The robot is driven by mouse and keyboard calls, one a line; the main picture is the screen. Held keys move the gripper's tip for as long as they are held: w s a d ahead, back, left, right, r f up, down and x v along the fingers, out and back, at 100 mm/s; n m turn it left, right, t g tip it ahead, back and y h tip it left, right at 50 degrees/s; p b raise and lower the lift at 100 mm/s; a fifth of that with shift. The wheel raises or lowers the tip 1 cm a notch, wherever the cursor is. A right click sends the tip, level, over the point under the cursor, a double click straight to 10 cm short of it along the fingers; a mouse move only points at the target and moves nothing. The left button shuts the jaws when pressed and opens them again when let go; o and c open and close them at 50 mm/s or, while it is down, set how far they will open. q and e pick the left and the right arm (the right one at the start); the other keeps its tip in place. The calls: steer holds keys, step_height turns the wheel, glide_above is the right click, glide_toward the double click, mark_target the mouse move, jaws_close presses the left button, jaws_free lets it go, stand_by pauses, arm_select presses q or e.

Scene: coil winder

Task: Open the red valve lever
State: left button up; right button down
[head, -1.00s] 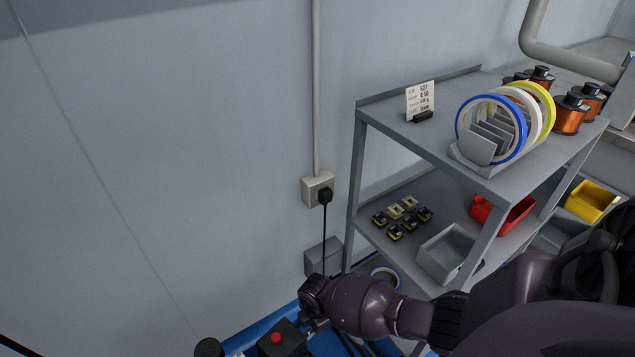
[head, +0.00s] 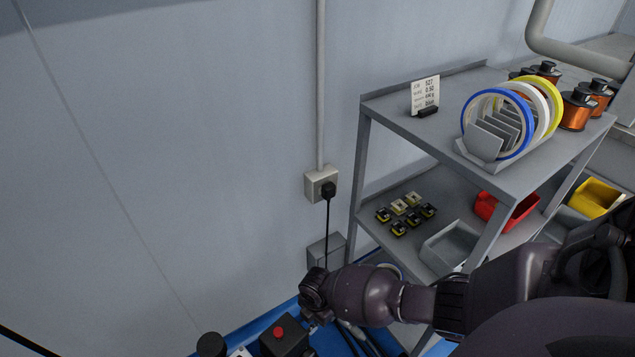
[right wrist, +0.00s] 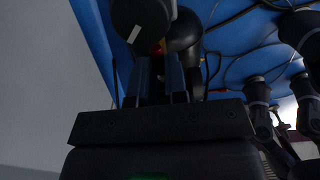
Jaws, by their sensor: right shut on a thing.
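In the right wrist view, my right gripper (right wrist: 162,75) points at dark rounded parts over a blue surface. Its two narrow fingers are close together, shut on a small part. A small red-orange patch of the red valve lever (right wrist: 158,47) shows between the fingertips; the dark parts hide most of it, and its angle cannot be told. In the head view, my right arm comes in from the right and reaches low, by the blue bench; its fingers are hidden there. My left gripper is not in view.
A black box with a red button (head: 279,333) stands on the blue bench (head: 258,328) beside my right wrist. A wall socket (head: 318,184) is above the wrist.

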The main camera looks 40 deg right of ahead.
steer(key=c, duration=1.1)
jaws_free()
steer(key=shift+c, duration=0.2)
arm_select(q)
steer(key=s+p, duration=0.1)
steer(key=p, duration=0.1)
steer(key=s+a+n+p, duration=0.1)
steer(key=p, duration=0.1)
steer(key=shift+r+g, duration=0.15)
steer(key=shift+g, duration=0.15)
arm_select(e)
step_height(320, 180, up, 11)
steer(key=shift+f, duration=0.15)
arm_select(q)
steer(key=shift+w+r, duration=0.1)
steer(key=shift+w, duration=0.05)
steer(key=shift+p, duration=0.3)
